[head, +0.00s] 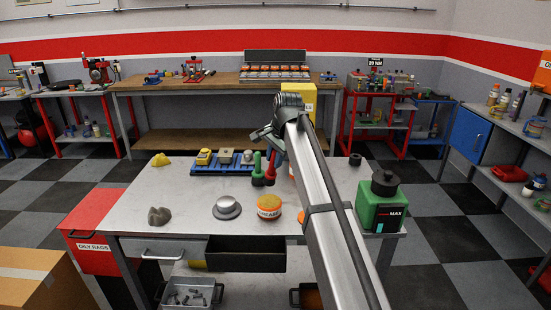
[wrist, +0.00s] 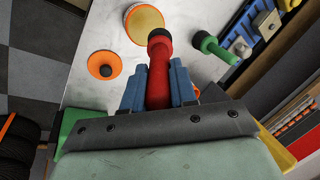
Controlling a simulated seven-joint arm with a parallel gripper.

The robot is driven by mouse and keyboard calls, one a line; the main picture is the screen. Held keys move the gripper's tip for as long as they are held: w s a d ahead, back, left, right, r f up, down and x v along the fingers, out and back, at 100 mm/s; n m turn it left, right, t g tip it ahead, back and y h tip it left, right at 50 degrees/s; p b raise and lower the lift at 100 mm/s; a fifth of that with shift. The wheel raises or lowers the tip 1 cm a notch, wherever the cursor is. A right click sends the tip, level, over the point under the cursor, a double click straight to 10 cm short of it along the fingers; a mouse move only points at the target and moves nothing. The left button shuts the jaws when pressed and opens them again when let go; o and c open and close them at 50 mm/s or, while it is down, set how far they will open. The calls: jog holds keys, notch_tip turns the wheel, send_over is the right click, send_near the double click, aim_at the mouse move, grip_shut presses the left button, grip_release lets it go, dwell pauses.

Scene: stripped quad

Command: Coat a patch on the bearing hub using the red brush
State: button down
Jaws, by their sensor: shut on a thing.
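My gripper (head: 268,137) is shut on the red brush (head: 270,170), above the far middle part of the metal table. In the wrist view the red brush (wrist: 159,80) sits between the blue fingers (wrist: 157,86), its black end pointing away from the gripper. The bearing hub, seemingly the silver domed disc (head: 227,208), stands on the table nearer the camera, apart from the brush. A tin with a yellow top and orange label (head: 269,207) stands to its right; it also shows in the wrist view (wrist: 144,22). A green brush (head: 257,168) stands just left of the red one.
A blue tray (head: 208,170) with small parts lies at the back of the table. A green jug (head: 380,206) stands at the right. An orange-rimmed round thing (wrist: 101,65) is mostly behind my arm in the head view. A grey lump (head: 159,216) lies left; the left tabletop is mostly clear.

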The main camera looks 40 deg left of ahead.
send_over(272, 184)
jog(key=d, duration=0.2)
jog(key=shift+s+f, duration=0.2)
jog(key=shift+f, duration=3.35)
jog(key=shift+a+r, duration=0.1)
jog(key=shift+r, duration=3.4)
jog(key=shift+w, duration=0.1)
